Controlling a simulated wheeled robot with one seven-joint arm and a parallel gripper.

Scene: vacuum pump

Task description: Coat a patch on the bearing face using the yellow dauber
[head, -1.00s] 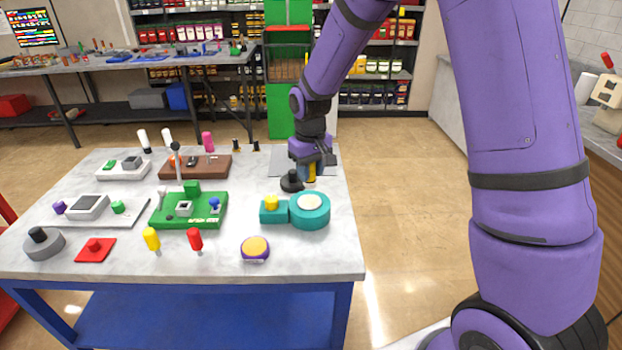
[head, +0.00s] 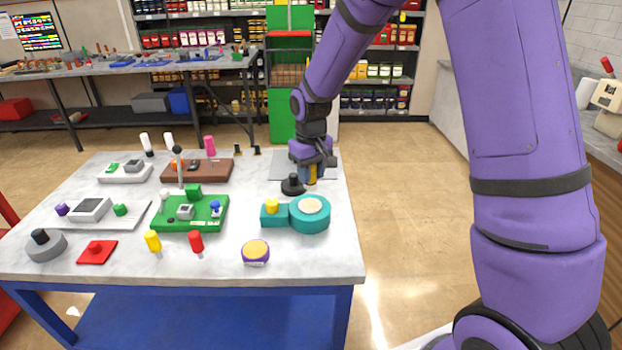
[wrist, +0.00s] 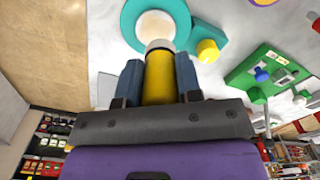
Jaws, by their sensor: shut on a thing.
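My gripper (wrist: 160,72) is shut on a yellow dauber (wrist: 158,80), with its two blue fingers on either side of the handle. The dauber's pale tip (wrist: 160,45) points away from the palm. In the wrist view the tip overlaps the near edge of a round cream face (wrist: 157,25) set in a teal ring housing (wrist: 133,15); contact cannot be told. In the head view my gripper (head: 312,170) is behind the teal housing (head: 310,222) and its cream face (head: 311,205), and the dauber's lower end is hidden.
A black knob (head: 292,186) stands close to the left of my gripper. A teal block with a yellow knob (head: 271,206) adjoins the housing. A purple-sided disc with a yellow top (head: 255,251), a green board (head: 207,220) and yellow (head: 153,240) and red (head: 196,241) handled pieces stand nearby.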

